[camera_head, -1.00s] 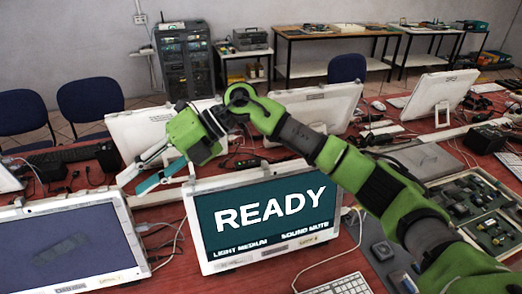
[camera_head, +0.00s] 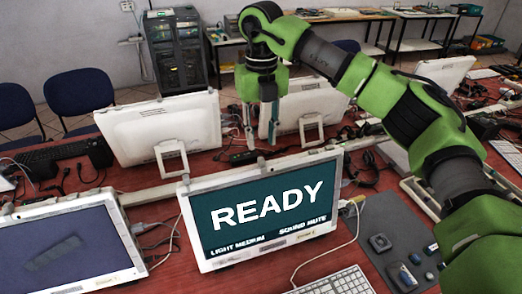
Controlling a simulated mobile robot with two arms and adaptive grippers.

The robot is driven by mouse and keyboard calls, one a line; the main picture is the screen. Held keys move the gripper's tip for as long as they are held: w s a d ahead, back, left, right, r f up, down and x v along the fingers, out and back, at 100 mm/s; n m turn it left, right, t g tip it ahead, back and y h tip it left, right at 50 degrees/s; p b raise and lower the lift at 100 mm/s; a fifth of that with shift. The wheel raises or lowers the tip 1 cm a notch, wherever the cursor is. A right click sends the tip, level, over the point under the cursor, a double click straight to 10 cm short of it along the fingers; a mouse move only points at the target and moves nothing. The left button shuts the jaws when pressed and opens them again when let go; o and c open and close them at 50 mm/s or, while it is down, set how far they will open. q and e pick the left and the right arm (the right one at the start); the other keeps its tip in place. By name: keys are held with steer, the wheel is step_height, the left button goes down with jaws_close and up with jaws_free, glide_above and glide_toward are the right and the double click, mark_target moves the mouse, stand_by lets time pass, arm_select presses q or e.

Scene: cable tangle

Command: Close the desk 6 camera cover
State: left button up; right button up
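A monitor (camera_head: 268,208) with "READY" on its screen stands at the front centre. A small grey piece (camera_head: 261,162) sits on its top edge; it may be the camera cover, but it is too small to tell whether it is open or shut. No desk number shows. My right gripper (camera_head: 261,140) points straight down above the monitor's top edge, close over that piece. Its two fingers are apart with nothing between them. I cannot tell whether the fingertips touch anything. My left gripper is not in view.
Another monitor (camera_head: 65,250) stands at front left. White monitors (camera_head: 160,127) seen from behind stand beyond. A keyboard (camera_head: 338,282), a grey mat (camera_head: 385,235) with small parts, and loose cables lie on the red desk (camera_head: 185,277). My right arm spans the right side.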

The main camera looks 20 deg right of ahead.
mark_target(261, 158)
step_height(261, 158, down, 6)
steer(key=shift+r+p, duration=0.1)
steer(key=shift+p, duration=0.55)
jaws_close()
